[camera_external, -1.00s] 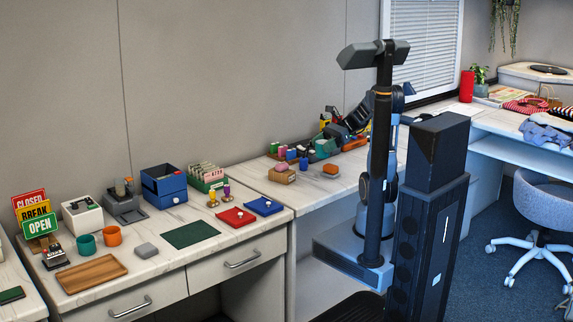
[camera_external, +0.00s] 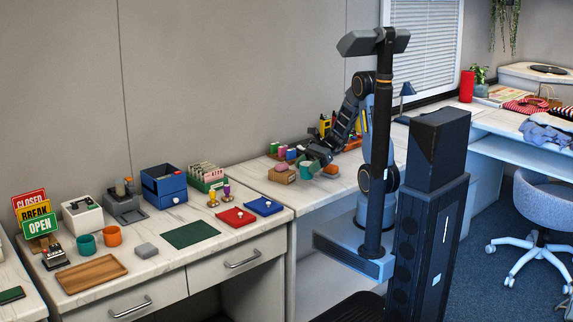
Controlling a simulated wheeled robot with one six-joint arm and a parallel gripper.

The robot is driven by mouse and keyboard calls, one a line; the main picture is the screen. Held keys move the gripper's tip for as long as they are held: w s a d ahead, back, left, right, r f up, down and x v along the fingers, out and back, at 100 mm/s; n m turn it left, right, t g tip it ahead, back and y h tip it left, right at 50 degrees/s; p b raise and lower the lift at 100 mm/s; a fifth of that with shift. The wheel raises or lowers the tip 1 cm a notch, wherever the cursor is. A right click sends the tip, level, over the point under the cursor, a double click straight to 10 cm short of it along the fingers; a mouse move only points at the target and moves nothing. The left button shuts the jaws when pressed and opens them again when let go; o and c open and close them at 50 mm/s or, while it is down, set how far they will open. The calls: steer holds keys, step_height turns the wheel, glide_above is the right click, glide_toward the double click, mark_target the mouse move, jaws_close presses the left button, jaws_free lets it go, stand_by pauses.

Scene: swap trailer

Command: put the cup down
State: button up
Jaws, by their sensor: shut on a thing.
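My gripper (camera_external: 309,163) is over the counter at the middle of the picture, shut on a teal cup (camera_external: 305,172). The cup is low, close to the counter (camera_external: 272,180) and just right of a small brown box (camera_external: 281,175) with a pink thing on it. I cannot tell whether its base touches the counter. My gripper hides part of the cup. Another teal cup (camera_external: 86,244) and an orange cup (camera_external: 113,236) stand on the left counter.
An orange thing on a white dish (camera_external: 331,171) lies close right of the held cup. Several coloured spools (camera_external: 281,152) and an orange holder (camera_external: 352,143) stand behind. The counter front is clear.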

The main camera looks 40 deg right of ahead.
steer(key=w+f, duration=0.2)
steer(key=f, duration=0.1)
steer(key=w+f, duration=0.1)
steer(key=shift+w+a+f+b, duration=0.25)
steer(key=shift+w+f+b, duration=0.15)
steer(key=shift+f, duration=1.45)
steer(key=shift+f+b, duration=0.1)
steer(key=shift+b, duration=0.25)
steer(key=o, duration=1)
steer(key=shift+c, duration=0.2)
